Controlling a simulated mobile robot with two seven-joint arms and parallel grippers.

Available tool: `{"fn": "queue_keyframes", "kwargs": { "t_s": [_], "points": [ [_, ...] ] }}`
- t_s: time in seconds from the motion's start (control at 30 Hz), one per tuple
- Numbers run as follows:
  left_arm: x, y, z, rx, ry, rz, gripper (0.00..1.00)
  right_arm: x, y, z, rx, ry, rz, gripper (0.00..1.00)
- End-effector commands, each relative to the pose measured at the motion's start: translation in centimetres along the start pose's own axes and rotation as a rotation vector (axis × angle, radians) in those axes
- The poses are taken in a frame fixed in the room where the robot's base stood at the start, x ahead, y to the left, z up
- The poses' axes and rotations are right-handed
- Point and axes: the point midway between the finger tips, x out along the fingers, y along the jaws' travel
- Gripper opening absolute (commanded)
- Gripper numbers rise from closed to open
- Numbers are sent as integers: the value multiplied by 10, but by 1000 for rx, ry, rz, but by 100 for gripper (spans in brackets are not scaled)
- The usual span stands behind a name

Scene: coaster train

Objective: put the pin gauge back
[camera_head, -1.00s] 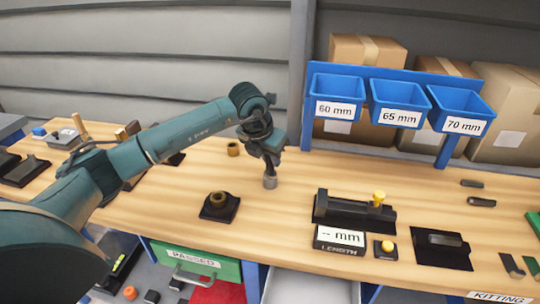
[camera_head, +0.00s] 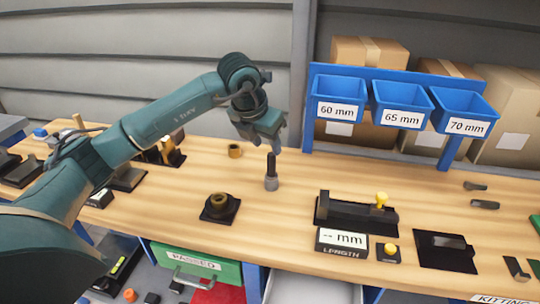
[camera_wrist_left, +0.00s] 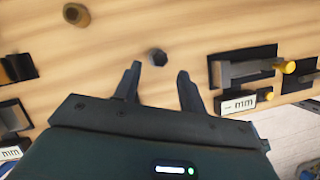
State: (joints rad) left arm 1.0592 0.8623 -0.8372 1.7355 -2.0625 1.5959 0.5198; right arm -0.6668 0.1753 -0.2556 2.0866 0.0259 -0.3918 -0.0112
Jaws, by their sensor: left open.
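The pin gauge (camera_head: 271,174), with a dark handle and a grey lower end, stands upright on the wooden table. It also shows in the left wrist view (camera_wrist_left: 155,57), seen from above, just beyond the fingertips. My left gripper (camera_head: 270,141) is above the pin gauge, open and empty. Its two spread fingers show in the left wrist view (camera_wrist_left: 157,75). My right gripper is not in view.
A loose brass ring (camera_head: 235,151) lies behind the base. A black length fixture with a yellow knob (camera_head: 355,213) and its mm display (camera_head: 341,239) stand to the right. Blue bins (camera_head: 401,105) are at the back right. Table around the gauge is clear.

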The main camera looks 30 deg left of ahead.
Motion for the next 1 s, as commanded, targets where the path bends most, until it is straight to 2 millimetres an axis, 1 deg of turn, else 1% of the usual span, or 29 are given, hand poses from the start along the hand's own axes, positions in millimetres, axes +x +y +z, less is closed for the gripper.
{"fn": "queue_keyframes", "kwargs": {
  "t_s": [0.03, 0.13, 0.2, 0.33, 0.5, 1.0],
  "points": [
    [-10, 0, 0, 2, -4, 0, 41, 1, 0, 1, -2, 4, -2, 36],
    [-29, 0, 0, 0, -4, 0, 41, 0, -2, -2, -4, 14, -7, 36],
    [-39, 0, 0, 0, -2, 1, 41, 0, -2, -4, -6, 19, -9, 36],
    [-52, 0, 0, 0, -1, 0, 41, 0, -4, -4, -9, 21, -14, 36],
    [-56, 0, 0, 0, 1, -1, 41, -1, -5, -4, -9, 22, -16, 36],
    [-56, 0, 0, 0, 1, -1, 41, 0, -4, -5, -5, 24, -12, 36]
  ]
}}
